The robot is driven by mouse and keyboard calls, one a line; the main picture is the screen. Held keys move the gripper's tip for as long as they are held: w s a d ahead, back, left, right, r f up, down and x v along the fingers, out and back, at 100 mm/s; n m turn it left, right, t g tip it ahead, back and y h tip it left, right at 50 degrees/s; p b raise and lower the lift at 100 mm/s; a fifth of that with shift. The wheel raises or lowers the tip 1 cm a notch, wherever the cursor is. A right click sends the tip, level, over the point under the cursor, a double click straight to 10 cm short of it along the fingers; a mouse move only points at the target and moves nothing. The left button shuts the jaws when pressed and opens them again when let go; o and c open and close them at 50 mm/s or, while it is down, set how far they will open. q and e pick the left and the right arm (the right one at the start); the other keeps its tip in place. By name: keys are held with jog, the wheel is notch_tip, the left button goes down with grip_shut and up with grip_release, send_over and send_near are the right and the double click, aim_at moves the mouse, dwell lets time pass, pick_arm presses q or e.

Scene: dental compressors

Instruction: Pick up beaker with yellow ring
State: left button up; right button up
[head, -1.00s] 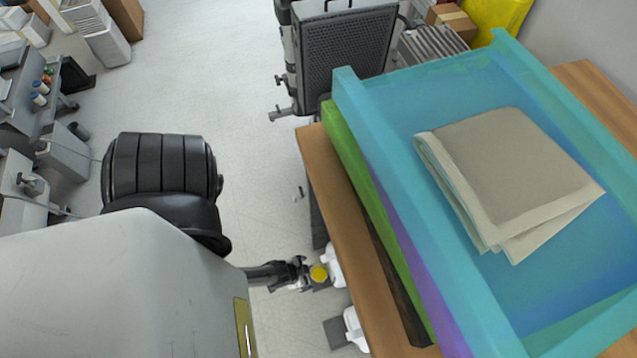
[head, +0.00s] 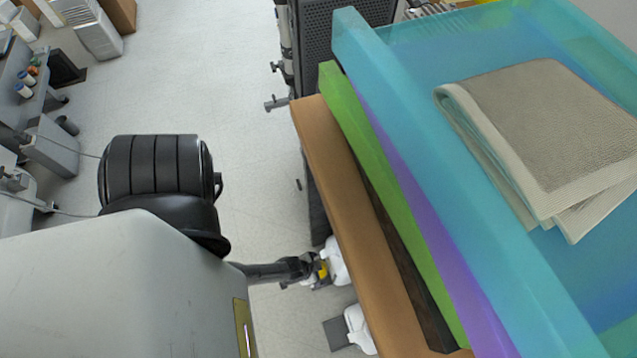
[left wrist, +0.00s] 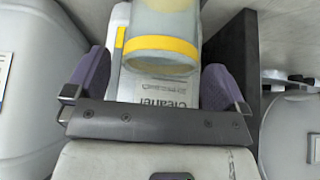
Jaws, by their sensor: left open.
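The beaker with the yellow ring (left wrist: 163,44) is in the upper middle of the left wrist view, a pale, translucent cylinder. In the left wrist view my left gripper (left wrist: 157,78) is open, with one purple finger on each side of the beaker's near end. Gaps show between the fingers and the beaker. The gripper hides much of the beaker in the head view. My right gripper is not in view.
A white container labelled "Cleaner" (left wrist: 168,92) lies behind the beaker in the wrist view. White objects (head: 358,330) stand low beside the table.

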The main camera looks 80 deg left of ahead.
pick_arm(q)
jog(key=shift+b+x, duration=0.3)
jog(key=shift+x, duration=0.45)
jog(key=shift+w+f, duration=0.1)
jog(key=shift+f, duration=0.1)
jog(key=c, duration=1.3)
jog(key=shift+r, duration=0.15)
